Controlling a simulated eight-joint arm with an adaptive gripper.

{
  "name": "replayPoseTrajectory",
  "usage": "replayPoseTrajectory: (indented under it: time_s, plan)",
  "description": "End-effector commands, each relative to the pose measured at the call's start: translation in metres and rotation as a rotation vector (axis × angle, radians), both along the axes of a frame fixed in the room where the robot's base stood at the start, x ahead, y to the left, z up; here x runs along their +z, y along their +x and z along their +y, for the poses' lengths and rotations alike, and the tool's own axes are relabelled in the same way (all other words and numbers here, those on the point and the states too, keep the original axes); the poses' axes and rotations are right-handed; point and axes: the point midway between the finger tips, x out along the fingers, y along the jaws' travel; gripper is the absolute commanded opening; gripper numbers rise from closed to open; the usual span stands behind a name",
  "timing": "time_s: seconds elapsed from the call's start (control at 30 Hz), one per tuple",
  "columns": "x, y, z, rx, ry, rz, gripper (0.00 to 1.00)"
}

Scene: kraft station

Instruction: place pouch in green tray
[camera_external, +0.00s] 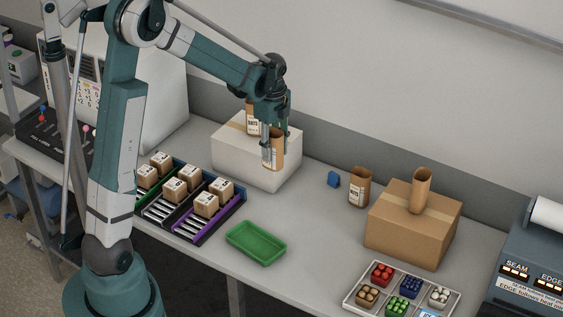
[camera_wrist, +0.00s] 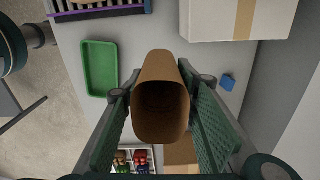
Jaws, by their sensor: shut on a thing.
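My gripper (camera_wrist: 163,108) is shut on a brown paper pouch (camera_wrist: 159,66) with an open top, held between the two green finger pads in the wrist view. In the external view the held pouch (camera_external: 277,150) hangs upright in front of the white box, above the table. The green tray (camera_external: 256,243) lies empty on the table, in front of and below the gripper. It also shows in the wrist view (camera_wrist: 100,69), left of the held pouch.
A white box (camera_external: 236,155) has another pouch (camera_external: 253,118) on it. A third pouch (camera_external: 359,187) stands near a blue cube (camera_external: 334,179). A cardboard box (camera_external: 408,237) carries one more pouch (camera_external: 421,190). Racks of small boxes (camera_external: 206,204) stand left of the tray; a sectioned tray (camera_external: 386,301) lies right.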

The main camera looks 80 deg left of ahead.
Motion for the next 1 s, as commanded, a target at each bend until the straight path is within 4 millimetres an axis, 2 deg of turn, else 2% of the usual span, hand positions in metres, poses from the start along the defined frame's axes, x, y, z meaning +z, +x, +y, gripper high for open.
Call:
replayPoseTrajectory:
  time_s: [0.27,0.7,1.0]
  plan:
    - [-0.017,-0.019,-0.044,0.016,0.000,0.000,0.18]
    - [-0.052,-0.065,-0.128,0.057,0.000,0.000,0.18]
    - [-0.068,-0.089,-0.163,0.076,0.000,0.000,0.18]
